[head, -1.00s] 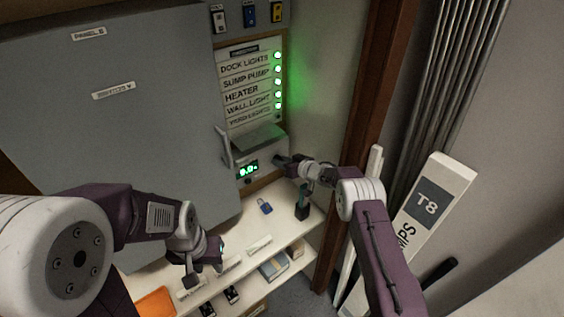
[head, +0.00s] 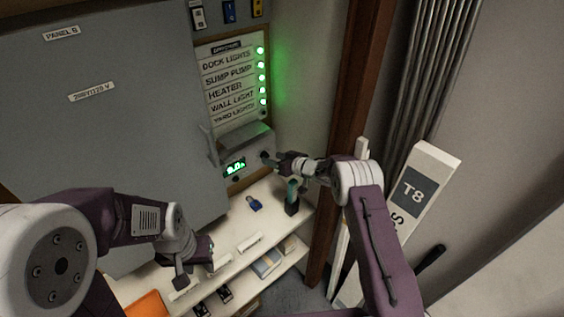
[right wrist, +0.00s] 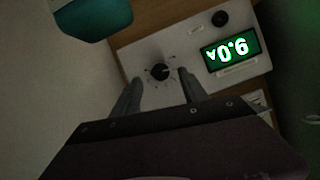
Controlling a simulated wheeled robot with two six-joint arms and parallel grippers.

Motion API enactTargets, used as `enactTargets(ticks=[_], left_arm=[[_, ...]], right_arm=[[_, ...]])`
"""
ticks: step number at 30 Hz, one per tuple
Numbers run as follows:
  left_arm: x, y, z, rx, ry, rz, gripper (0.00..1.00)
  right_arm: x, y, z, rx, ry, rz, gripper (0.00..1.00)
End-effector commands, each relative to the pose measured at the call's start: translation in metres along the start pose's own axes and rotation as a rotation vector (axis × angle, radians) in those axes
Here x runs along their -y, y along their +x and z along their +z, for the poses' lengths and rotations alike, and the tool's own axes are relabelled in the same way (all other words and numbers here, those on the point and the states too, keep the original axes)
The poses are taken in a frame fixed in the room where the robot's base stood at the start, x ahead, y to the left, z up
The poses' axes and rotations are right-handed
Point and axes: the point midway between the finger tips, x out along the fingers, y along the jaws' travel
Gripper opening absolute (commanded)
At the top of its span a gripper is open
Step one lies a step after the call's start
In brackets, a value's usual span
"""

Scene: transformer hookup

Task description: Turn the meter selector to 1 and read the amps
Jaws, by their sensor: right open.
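The meter (head: 236,168) is a grey box on the wooden board, with a green lit display (head: 235,166). In the right wrist view the display (right wrist: 231,50) is upside down and appears to read 9.0 A. In the head view my right gripper (head: 270,159) is at the meter's right side. My left gripper (head: 196,273) hangs open and empty near the shelf front.
A label board (head: 230,85) with green lamps is above the meter. A large grey cabinet (head: 110,130) fills the left. The white shelf (head: 225,225) holds a blue padlock (head: 254,203) and a dark holder with a teal-handled tool (head: 292,205). A white T8 box (head: 412,190) leans at right.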

Motion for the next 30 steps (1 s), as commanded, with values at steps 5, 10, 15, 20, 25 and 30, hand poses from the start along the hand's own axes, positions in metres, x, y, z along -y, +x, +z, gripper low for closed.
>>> enactTargets(ticks=[5,10,15,20,25,30], left_arm=[[0.0,0.006,0.001,0.0,0.0,0.0,0.36],[0.0,0.009,0.001,0.0,0.0,0.0,0.36],[0.0,0.009,0.001,0.0,0.0,0.0,0.36],[0.0,0.009,0.001,0.0,0.0,0.0,0.36],[0.0,0.009,0.001,0.0,0.0,0.0,0.36],[0.0,0.009,0.001,0.0,0.0,0.0,0.36]], right_arm=[[-0.001,-0.028,0.001,-0.001,0.0,0.002,0.51],[-0.001,-0.049,0.001,-0.001,0.0,0.002,0.51],[0.0,-0.057,0.0,-0.002,-0.001,0.0,0.51],[0.0,-0.058,0.0,-0.001,-0.001,0.0,0.51],[0.0,-0.058,0.0,-0.001,-0.001,0.0,0.51],[0.0,-0.058,0.0,-0.001,-0.001,0.0,0.51]])
